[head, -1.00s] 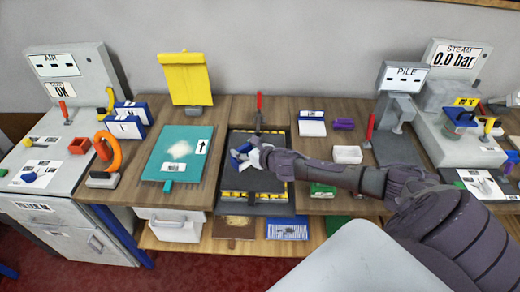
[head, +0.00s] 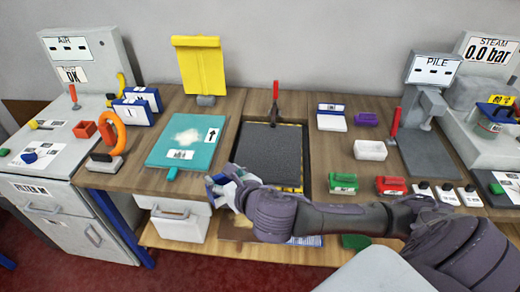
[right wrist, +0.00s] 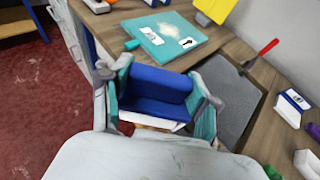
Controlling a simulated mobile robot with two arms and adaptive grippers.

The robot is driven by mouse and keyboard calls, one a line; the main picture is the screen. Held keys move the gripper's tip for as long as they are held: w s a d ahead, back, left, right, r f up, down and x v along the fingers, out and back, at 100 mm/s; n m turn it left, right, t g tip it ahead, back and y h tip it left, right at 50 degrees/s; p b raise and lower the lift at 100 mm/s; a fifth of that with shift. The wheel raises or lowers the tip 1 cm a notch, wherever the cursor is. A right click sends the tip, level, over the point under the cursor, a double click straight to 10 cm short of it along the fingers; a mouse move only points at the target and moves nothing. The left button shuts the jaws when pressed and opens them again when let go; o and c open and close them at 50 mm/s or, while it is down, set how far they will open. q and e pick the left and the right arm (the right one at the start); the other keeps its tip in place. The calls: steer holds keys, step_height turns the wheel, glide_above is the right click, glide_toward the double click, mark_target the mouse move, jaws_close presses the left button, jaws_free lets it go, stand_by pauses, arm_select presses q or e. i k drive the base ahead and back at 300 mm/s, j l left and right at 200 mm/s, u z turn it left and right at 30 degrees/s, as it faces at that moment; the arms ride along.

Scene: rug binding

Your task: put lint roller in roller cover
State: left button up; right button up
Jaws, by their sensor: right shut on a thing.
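My right gripper (head: 224,188) is at the front edge of the workbench, left of the dark rug's front corner. In the right wrist view its two teal-padded fingers (right wrist: 160,98) are shut on a blue block-like thing (right wrist: 158,82) with a white lower edge, apparently the lint roller. In the head view the fingers and wrist hide most of it. I cannot tell for sure which thing is the roller cover. Blue-and-white upright holders (head: 130,112) stand at the bench's left end. My left gripper is not in view.
The dark rug (head: 272,150) lies in a recessed tray with a red-handled tool (head: 275,95) behind it. A teal board (head: 170,152) with pale lint is to its left. A white box (head: 370,150) and green and red blocks are to the right. A lower shelf (head: 160,240) runs under the bench.

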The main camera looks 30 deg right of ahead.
mark_target(369, 154)
steer(key=i+l+z, duration=0.15)
steer(key=i, duration=0.35)
steer(key=i+l+z, duration=0.1)
steer(key=i, duration=0.35)
steer(key=z, duration=1.25)
